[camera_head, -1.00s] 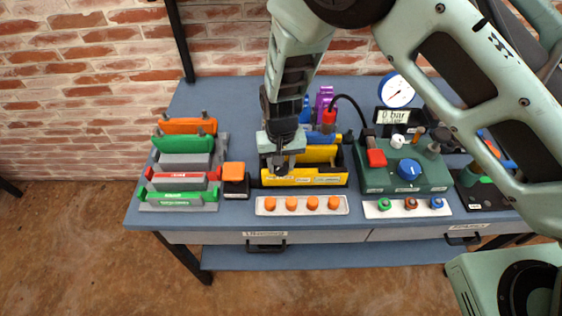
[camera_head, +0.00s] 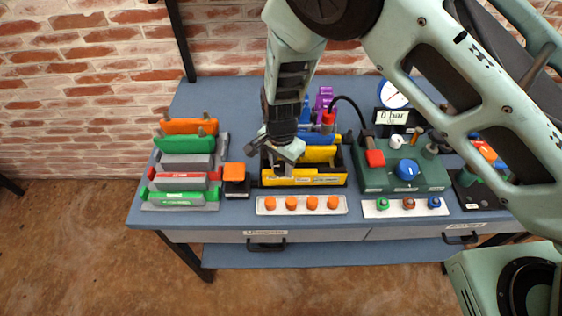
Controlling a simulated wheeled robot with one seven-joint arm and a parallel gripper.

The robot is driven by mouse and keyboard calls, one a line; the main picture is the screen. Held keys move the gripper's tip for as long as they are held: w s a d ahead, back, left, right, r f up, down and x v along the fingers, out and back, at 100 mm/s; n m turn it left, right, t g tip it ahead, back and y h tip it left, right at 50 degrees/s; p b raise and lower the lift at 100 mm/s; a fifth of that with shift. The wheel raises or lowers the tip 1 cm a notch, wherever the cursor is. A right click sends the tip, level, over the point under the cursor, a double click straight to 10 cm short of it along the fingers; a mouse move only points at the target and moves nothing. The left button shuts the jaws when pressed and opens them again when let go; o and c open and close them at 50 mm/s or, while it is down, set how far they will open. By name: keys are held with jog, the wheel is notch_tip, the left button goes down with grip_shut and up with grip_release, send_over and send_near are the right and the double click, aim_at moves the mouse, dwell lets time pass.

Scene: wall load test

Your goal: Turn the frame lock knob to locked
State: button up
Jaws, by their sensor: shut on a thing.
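My gripper (camera_head: 281,166) points down at the left end of the black holder (camera_head: 343,160) with the yellow front plate (camera_head: 318,181), left of the table's middle. It is shut on a small part there, taken to be the frame lock knob, which the fingers almost wholly hide. The knob's pointer and markings cannot be read. The gripper's wide body stands turned at an angle to the holder's front edge. Yellow and blue blocks stand in the holder, right of and behind the gripper.
An orange-topped black box (camera_head: 234,174) stands close to the left. A strip with orange knobs (camera_head: 302,205) lies in front. A green unit (camera_head: 405,178) with a blue knob and gauge stands right. Coloured blocks in a grey rack (camera_head: 181,197) stand far left.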

aim_at(281, 165)
jog(key=shift+w+r+m, duration=0.1)
jog(key=shift+r+m, duration=0.05)
jog(key=shift+m, duration=0.45)
jog(key=o, duration=1)
notch_tip(281, 165, up, 17)
jog(key=b, duration=0.3)
jog(key=shift+r, duration=0.15)
